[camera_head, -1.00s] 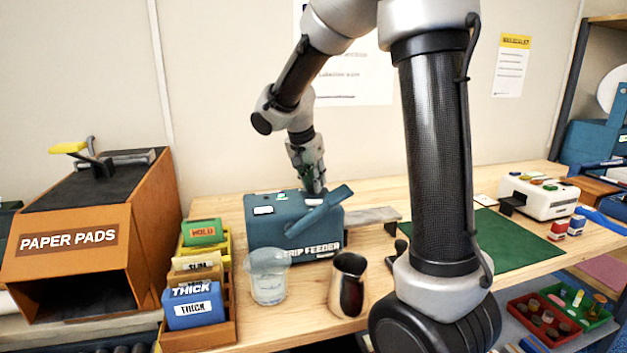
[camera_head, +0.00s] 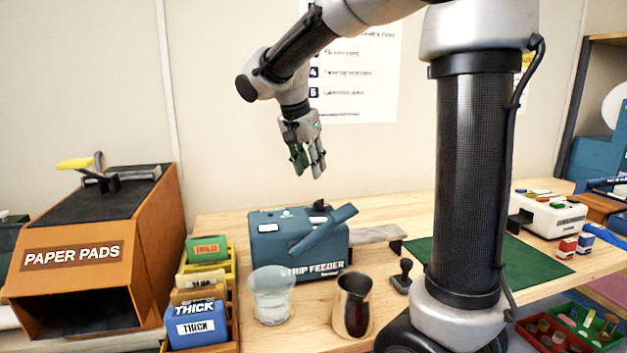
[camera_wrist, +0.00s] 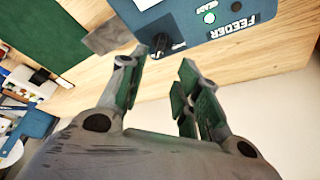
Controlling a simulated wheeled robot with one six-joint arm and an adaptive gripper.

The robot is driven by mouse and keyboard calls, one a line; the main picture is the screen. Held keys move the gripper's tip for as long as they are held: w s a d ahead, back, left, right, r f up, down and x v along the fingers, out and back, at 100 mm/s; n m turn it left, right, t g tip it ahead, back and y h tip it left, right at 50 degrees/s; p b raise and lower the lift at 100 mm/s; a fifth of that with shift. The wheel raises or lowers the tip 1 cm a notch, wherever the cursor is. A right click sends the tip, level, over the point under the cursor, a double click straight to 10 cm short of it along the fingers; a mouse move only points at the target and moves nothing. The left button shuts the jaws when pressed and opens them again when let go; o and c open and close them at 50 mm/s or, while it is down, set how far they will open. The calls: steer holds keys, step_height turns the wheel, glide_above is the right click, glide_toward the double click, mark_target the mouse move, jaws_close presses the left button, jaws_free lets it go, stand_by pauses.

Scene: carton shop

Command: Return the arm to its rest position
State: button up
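My gripper (camera_head: 309,172) hangs in the air above the blue strip feeder (camera_head: 270,240), clear of it, with its fingers pointing down. In the wrist view my gripper (camera_wrist: 160,75) has its two green-padded fingers apart, with nothing between them. The strip feeder also shows in the wrist view (camera_wrist: 190,12), upside down, with a black knob and a lit green indicator. My arm reaches up and over from the dark column on the right.
A glass beaker (camera_head: 272,305) and a metal pitcher (camera_head: 352,308) stand before the feeder. The orange paper pads box (camera_head: 150,215) and a card rack (camera_head: 230,325) are left. A green mat (camera_head: 535,262) and white device (camera_head: 550,216) lie right. The air around my gripper is free.

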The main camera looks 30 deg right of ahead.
steer(key=shift+s+a+r, duration=0.1)
steer(key=shift+a+r, duration=0.05)
steer(key=shift+r, duration=0.25)
